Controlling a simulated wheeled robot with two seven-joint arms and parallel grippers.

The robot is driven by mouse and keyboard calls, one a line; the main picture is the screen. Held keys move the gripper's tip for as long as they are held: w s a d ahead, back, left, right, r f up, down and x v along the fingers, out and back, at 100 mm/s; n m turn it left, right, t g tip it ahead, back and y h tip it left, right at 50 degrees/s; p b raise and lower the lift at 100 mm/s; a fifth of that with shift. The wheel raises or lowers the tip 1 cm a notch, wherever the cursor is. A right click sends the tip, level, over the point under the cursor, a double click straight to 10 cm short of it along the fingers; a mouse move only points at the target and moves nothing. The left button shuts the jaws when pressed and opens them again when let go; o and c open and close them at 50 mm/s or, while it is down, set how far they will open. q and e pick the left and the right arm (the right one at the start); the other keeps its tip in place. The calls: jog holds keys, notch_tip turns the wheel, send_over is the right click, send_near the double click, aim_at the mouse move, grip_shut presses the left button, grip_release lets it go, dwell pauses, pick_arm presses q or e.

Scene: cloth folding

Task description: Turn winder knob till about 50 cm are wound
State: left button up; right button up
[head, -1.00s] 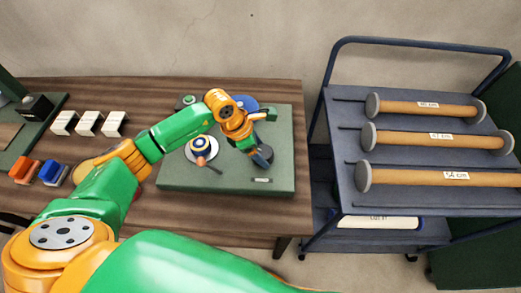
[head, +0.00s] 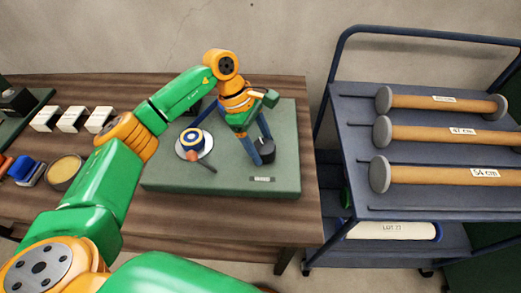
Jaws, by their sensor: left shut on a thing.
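A green winder board (head: 215,177) lies on the wooden table. A dark round knob (head: 267,153) stands at its right side. My left gripper (head: 257,153) reaches down from above, its blue fingers at the knob and shut on it. The fingers hide part of the knob. A blue, white and dark spool (head: 192,138) sits on a pale disc left of the gripper, with a thin dark bar at its lower right. How much is wound cannot be told. My right gripper is out of view.
A blue-grey cart (head: 350,180) on the right holds rollers with length labels, such as the lowest roller (head: 430,174), and a white roll (head: 395,231) below. White blocks (head: 72,119) and a tan round container (head: 65,170) are on the left of the table (head: 110,215).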

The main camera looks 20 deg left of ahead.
pick_arm(q)
jog(key=shift+f+m+b, duration=0.1)
jog(key=shift+m+b, duration=0.25)
jog(key=shift+m, duration=0.15)
jog(key=o, duration=1.3)
jog(key=shift+g, duration=0.3)
jog(key=v, duration=0.7)
jog(key=shift+d+b, duration=0.1)
jog(key=shift+b, duration=0.3)
